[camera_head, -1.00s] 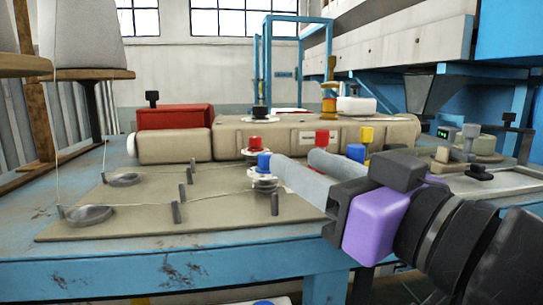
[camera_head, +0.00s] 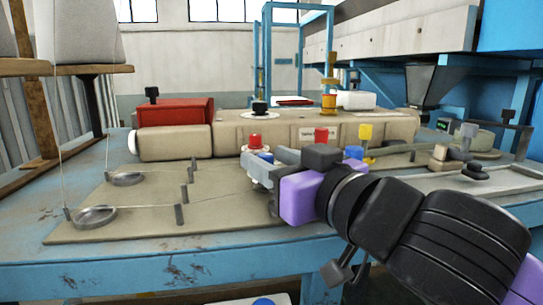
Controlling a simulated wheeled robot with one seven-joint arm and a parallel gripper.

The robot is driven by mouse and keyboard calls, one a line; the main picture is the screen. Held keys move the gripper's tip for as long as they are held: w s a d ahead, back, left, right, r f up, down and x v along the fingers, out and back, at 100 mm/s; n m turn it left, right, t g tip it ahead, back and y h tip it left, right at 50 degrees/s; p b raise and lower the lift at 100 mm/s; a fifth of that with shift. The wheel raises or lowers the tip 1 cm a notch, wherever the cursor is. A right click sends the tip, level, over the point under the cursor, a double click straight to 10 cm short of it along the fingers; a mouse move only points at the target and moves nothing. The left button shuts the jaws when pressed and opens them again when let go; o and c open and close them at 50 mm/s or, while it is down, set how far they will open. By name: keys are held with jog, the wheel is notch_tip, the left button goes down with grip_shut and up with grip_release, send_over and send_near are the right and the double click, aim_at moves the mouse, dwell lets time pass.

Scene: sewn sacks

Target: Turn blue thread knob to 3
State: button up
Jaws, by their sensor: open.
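The blue thread knob (camera_head: 264,157) sits on its tension discs on the beige plate, just in front of the red knob (camera_head: 255,141). Only a little of its blue top shows, because my gripper (camera_head: 262,164) covers most of it. My gripper is open, with its grey fingers at the knob, seemingly one on each side. I cannot tell whether they touch it. Any numbers or mark on the knob are hidden or too small to read.
The beige plate (camera_head: 150,225) carries thread guides, posts and two metal rings at left. A second blue knob (camera_head: 353,152), a red knob (camera_head: 321,135) and a yellow knob (camera_head: 365,132) stand behind my gripper. The beige machine body (camera_head: 230,136) lies at the back.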

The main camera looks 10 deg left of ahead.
jog(key=shift+c, duration=0.2)
grip_shut()
jog(key=shift+s+a+f+m+t+h, duration=0.1)
jog(key=shift+a+m+t+h, duration=0.05)
jog(key=shift+m+t+h, duration=0.2)
jog(key=m+t+h, duration=0.1)
jog(key=h, duration=0.1)
jog(key=m+t+h+b, duration=0.1)
jog(key=m+h, duration=0.1)
jog(key=shift+s+a+f, duration=0.15)
jog(key=shift+a, duration=0.2)
jog(key=m+h, duration=0.2)
jog(key=h, duration=0.1)
jog(key=m+t+h+b, duration=0.1)
jog(key=m+h, duration=0.1)
jog(key=h, duration=0.2)
jog(key=shift+a, duration=0.2)
jog(key=shift+m+h+b, duration=0.35)
jog(key=shift+m+h, duration=0.9)
jog(key=shift+h, duration=0.5)
jog(key=shift+r+h, duration=0.2)
jog(key=shift+h, duration=0.1)
